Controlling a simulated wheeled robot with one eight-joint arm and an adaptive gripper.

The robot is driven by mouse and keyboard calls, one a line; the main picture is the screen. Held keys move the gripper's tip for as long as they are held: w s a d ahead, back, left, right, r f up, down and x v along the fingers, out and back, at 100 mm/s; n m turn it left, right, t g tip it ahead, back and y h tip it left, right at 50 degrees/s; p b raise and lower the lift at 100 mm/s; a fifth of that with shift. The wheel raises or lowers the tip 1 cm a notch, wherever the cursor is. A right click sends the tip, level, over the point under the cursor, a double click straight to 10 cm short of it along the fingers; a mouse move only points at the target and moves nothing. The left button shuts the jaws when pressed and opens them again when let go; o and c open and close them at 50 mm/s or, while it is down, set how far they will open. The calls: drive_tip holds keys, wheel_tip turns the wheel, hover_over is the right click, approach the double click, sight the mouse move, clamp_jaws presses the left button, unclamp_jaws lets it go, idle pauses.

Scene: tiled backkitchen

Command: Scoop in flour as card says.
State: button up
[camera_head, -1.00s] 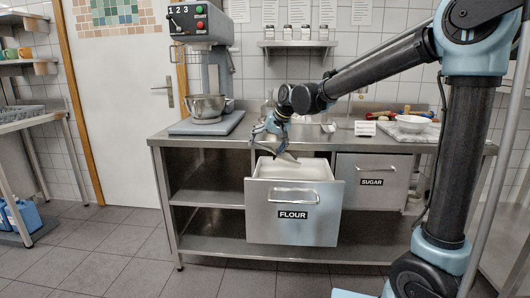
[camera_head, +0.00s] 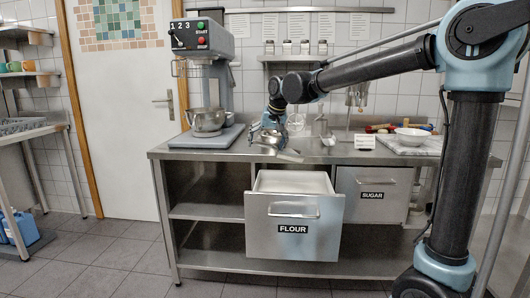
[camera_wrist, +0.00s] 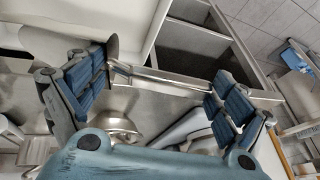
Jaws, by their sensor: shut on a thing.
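Whether flour is in the scoop cannot be made out. In the wrist view my gripper's blue-padded fingers (camera_wrist: 160,90) stand on either side of a thin metal bar. The drawer is pulled out and pale inside. The mixer bowl (camera_head: 207,120) sits under the mixer (camera_head: 199,45) to the left of my gripper. A small white card (camera_head: 364,141) stands on the counter, its writing too small to read.
The sugar drawer (camera_head: 378,194) is shut. Another scoop (camera_head: 327,134) stands behind on the counter (camera_head: 225,155). A white bowl (camera_head: 413,137) is on a board at right.

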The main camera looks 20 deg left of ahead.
drive_tip(key=shift+t+h, duration=0.3)
drive_tip(key=shift+h, duration=0.4)
drive_tip(key=shift+r, duration=2.95)
